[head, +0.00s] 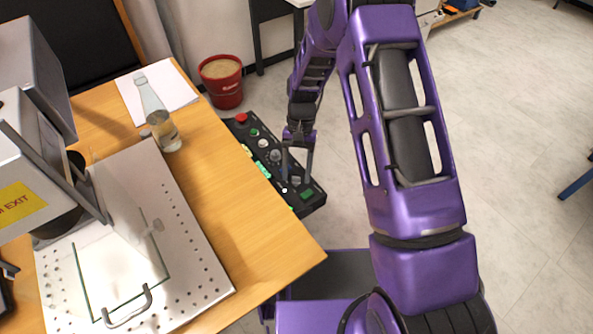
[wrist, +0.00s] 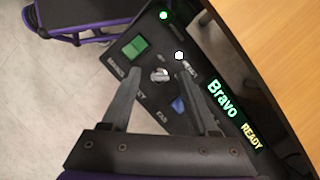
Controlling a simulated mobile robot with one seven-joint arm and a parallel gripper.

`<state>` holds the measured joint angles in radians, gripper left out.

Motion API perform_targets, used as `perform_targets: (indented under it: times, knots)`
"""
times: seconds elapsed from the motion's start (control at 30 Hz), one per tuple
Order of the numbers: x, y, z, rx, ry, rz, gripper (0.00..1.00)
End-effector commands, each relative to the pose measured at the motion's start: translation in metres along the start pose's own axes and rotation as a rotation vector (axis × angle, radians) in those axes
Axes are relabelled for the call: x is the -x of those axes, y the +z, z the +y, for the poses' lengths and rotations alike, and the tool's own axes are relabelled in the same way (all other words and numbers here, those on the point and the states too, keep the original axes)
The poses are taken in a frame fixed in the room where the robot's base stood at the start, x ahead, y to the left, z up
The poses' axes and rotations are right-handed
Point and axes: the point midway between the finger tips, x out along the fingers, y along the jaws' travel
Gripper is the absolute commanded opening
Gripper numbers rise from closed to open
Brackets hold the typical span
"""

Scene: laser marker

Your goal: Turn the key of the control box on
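The control box (head: 262,138) is a long black panel with several buttons beside the wooden table's right edge. In the wrist view, the control box (wrist: 205,137) shows a small silver key switch (wrist: 160,74). My gripper (head: 296,179) reaches down over the near end of the box. In the wrist view my gripper (wrist: 162,68) is open, with one finger on each side of the key and visible gaps between. Contact with the panel cannot be told. The key's fine orientation is too small to read.
Around the key are a green switch (wrist: 135,47), a white button (wrist: 179,55), a blue button (wrist: 178,104) and a display (wrist: 223,98) reading "Bravo" and "READY". The table (head: 225,165) holds a glass bottle (head: 158,115) and a metal plate (head: 190,260). A red bucket (head: 222,88) stands behind.

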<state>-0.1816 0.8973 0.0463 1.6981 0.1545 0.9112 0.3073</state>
Motion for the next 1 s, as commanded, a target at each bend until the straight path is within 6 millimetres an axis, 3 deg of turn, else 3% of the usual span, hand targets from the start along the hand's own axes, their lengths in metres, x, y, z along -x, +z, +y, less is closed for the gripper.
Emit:
perform_targets:
  times: [0.23, 0.37, 0.8, 1.0]
  knots:
    - [0.001, 0.000, 0.000, 0.001, 0.000, -0.001, 0.60]
    - [0.013, 0.000, 0.000, 0.001, 0.000, 0.001, 0.60]
    - [0.115, 0.000, 0.000, 0.000, -0.001, 0.004, 0.60]
    - [0.153, 0.000, 0.000, 0.000, 0.000, 0.002, 0.60]
